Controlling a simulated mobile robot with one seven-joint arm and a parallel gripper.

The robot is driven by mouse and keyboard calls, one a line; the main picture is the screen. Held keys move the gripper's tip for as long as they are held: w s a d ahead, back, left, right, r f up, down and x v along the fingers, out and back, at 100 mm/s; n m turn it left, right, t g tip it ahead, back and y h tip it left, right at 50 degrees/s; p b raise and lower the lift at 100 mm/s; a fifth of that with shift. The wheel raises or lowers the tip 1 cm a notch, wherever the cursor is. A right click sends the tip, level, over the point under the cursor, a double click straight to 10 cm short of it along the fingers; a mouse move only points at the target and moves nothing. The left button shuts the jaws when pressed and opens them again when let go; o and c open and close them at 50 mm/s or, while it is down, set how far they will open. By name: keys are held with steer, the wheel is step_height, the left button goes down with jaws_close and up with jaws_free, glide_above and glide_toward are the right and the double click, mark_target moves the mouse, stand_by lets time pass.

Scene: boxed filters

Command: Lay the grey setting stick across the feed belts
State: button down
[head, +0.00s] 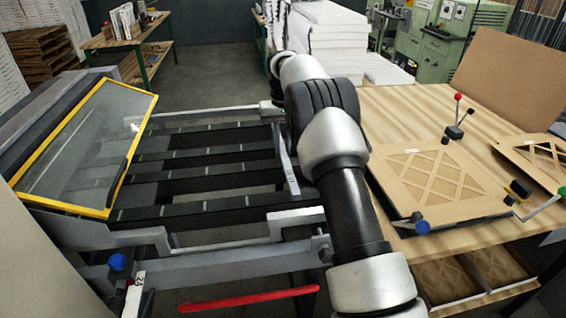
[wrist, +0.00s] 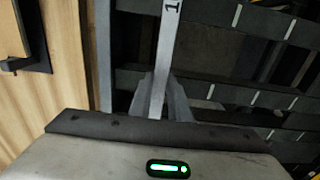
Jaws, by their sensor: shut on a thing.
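The grey setting stick (head: 291,174) is held near the right end of the feed belts (head: 235,203) in the head view. In the wrist view the stick (wrist: 167,45), marked with a 1, runs up from between the fingers of my gripper (wrist: 162,92). My gripper is shut on it; in the head view my arm hides the gripper. The black belts (wrist: 215,76), with white marks, pass below the stick in the wrist view. Whether the stick touches them I cannot tell.
A yellow-framed clear guard (head: 85,145) stands at the belts' left end. A wooden table (head: 400,110) with a filter frame (head: 435,180) and clamps is on the right. A red bar (head: 250,299) lies in front. The belts' middle is clear.

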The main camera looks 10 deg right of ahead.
steer(key=shift+f, duration=2.45)
steer(key=shift+f, duration=0.1)
steer(key=shift+f, duration=0.25)
steer(key=c, duration=1.6)
jaws_free()
steer(key=shift+c, duration=0.2)
